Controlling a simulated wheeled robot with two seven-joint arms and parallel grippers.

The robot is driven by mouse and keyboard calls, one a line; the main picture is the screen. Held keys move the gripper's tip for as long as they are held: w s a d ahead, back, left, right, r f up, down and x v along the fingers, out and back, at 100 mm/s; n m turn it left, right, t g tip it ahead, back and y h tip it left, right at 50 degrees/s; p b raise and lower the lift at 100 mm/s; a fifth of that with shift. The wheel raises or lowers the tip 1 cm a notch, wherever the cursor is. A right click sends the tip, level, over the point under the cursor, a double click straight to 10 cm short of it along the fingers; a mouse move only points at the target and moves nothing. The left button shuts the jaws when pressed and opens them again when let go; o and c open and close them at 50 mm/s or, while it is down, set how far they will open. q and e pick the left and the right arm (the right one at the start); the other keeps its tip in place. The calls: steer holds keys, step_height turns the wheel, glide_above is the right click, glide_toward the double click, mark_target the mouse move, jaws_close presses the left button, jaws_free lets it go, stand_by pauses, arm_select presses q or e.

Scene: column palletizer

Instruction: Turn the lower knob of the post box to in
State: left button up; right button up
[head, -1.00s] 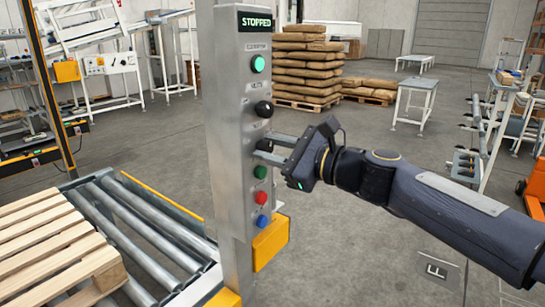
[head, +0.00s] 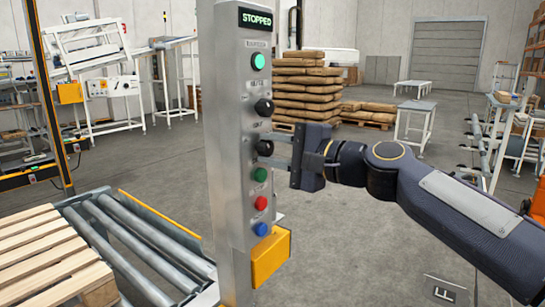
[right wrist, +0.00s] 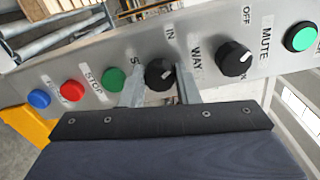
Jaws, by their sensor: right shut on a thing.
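The grey post box (head: 230,190) stands upright in the middle of the head view under a STOPPED display. Its lower black knob (head: 264,147) sits below an upper black knob (head: 264,107). My right gripper (head: 274,143) reaches in from the right, level with the lower knob. In the right wrist view the lower knob (right wrist: 159,73) lies between the two fingers of my right gripper (right wrist: 161,88), which are shut on it. The upper knob (right wrist: 234,58) is clear of the fingers. My left gripper is out of view.
A green button (head: 260,174), red button (head: 261,202) and blue button (head: 261,229) sit below the lower knob. A roller conveyor (head: 150,250) with a wooden pallet (head: 45,250) is at left. Stacked sacks (head: 308,85) stand behind.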

steer(key=shift+f+n, duration=0.1)
steer(key=shift+n, duration=0.5)
steer(key=o, duration=1)
steer(key=shift+c, duration=0.2)
steer(key=shift+d+b, duration=0.1)
steer(key=shift+b, duration=0.2)
steer(key=b+v, duration=0.1)
steer(key=v, duration=0.6)
steer(key=shift+s+d+b, duration=0.25)
steer(key=shift+d+b, duration=0.05)
steer(key=shift+b, duration=0.1)
